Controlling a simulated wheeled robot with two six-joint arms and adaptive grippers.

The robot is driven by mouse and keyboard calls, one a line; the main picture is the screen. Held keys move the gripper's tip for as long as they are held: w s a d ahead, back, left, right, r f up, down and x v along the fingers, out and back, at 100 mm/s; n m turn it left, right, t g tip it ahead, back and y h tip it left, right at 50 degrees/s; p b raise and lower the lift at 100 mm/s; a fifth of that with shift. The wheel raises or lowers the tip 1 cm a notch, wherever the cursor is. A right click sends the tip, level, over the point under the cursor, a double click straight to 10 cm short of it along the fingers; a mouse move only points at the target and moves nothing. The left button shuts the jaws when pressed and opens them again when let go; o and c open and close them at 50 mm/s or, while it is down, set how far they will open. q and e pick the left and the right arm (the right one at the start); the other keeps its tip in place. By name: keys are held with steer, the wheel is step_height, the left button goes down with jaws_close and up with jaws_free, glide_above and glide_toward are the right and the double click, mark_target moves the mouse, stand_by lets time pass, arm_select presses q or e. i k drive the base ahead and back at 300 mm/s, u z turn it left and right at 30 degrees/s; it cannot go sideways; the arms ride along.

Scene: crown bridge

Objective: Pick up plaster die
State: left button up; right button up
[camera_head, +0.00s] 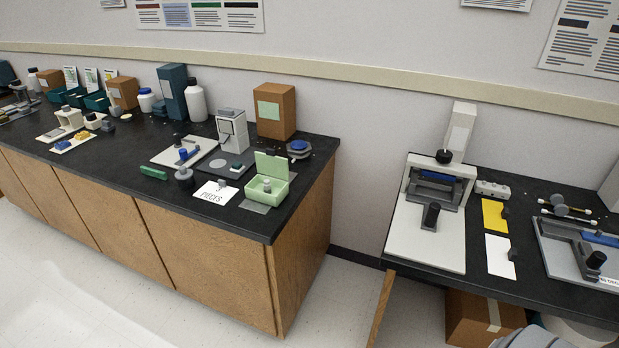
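No part of either gripper shows in the head view. I cannot tell for sure which small piece is the plaster die. A small pale piece (267,187) is in the open light green box (286,189) near the right end of the left counter.
The black left counter (225,222) holds a PIECES card (213,193), a grey device (233,131), a brown box (276,112) and bottles. A floor gap separates it from the right bench, which bears a large white press (425,235), a yellow card (494,214) and a grey tray (561,262).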

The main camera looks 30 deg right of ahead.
mark_target(267, 184)
steer(key=z, duration=1.05)
steer(key=i, duration=0.9)
steer(key=z, duration=0.85)
